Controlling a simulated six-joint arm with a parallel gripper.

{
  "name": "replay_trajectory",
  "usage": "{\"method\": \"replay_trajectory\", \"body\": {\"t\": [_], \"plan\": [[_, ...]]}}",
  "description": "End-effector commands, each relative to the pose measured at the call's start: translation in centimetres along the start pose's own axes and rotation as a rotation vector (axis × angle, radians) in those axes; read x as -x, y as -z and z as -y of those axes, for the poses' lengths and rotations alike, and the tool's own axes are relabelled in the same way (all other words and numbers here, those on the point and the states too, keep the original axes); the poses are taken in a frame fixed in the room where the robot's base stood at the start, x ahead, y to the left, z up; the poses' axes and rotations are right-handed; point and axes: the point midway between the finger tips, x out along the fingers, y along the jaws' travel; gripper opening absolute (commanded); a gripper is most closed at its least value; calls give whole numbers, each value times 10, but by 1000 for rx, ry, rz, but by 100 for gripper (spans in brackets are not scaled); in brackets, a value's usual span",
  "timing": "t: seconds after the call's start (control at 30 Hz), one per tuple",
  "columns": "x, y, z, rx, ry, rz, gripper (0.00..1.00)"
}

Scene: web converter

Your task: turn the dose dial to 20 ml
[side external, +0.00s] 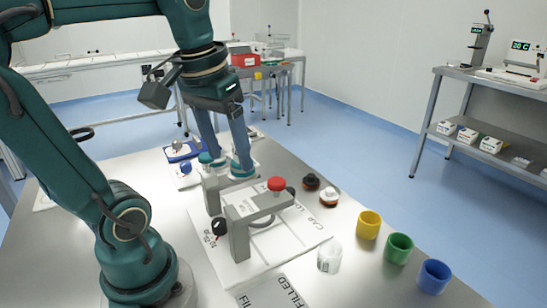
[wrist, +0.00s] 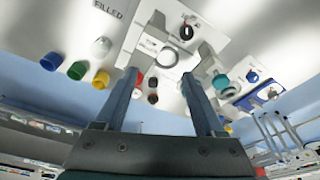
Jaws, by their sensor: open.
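The dose dial appears to be a small black knob (side external: 219,226) beside the printed numbers on the white board (side external: 290,262), at the left of a grey bracket. It also shows in the wrist view (wrist: 187,33). Its setting is too small to read. My gripper (side external: 228,163) is open and points down over the far end of the fixture, apart from the dial. In the wrist view my gripper's fingers (wrist: 160,76) are spread with nothing clearly held between them. The finger ends overlap the fixture in the side view, so contact cannot be told.
A red knob (side external: 276,184) tops the grey bracket (side external: 240,215). Yellow (side external: 368,225), green (side external: 398,249) and blue (side external: 434,276) cups line the right edge. A clear container (side external: 329,257) stands near them. A blue tray (side external: 184,151) lies behind. A "FILLED" card (side external: 273,293) lies in front.

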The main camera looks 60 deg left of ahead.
Motion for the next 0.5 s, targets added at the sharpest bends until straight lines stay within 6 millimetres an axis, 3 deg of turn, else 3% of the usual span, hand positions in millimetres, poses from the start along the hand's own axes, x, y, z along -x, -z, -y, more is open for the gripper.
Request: {"method": "replay_trajectory", "body": {"t": [0.5], "plan": [[-6,14,63,368,45,225,71]]}}
